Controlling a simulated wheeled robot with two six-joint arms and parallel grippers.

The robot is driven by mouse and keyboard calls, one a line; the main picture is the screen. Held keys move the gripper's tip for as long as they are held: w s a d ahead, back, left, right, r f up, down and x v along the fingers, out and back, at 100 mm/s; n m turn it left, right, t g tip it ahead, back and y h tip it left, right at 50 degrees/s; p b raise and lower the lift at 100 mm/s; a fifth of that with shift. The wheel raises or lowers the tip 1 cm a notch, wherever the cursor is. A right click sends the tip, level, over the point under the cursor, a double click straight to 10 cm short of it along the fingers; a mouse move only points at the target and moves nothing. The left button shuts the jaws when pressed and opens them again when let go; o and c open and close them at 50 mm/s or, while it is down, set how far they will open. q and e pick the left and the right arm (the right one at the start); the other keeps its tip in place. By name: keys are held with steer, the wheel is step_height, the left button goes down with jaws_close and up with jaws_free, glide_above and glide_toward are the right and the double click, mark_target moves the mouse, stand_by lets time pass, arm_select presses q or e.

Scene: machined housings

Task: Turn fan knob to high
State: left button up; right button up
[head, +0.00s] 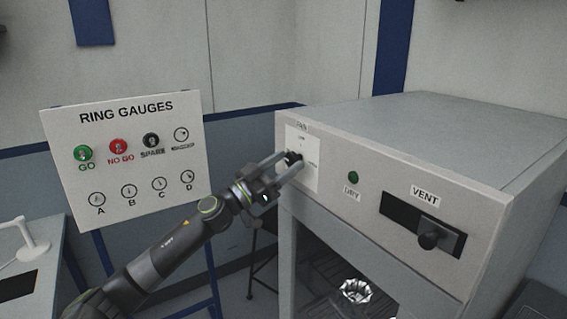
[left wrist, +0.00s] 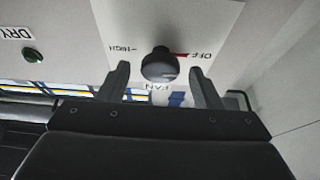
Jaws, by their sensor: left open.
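The fan knob (head: 293,157) is a dark round knob on the white label plate (head: 304,178) at the left of the grey cabinet's front. In the left wrist view the knob (left wrist: 160,66) stands out from the plate, with OFF to its right and HIGH to its left. A red mark shows beside the knob on the OFF side. My left gripper (head: 289,164) is open at the knob, and the wrist view shows its fingers (left wrist: 161,84) either side of it with gaps. My right gripper is not in view.
The cabinet (head: 420,140) also carries a green DRY button (head: 353,177) and a VENT slider (head: 428,236). A metal ring part (head: 355,291) lies in the open bay below. A RING GAUGES board (head: 125,150) stands to the left, behind my left arm.

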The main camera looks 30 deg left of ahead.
arm_select(q)
steer(key=c, duration=1)
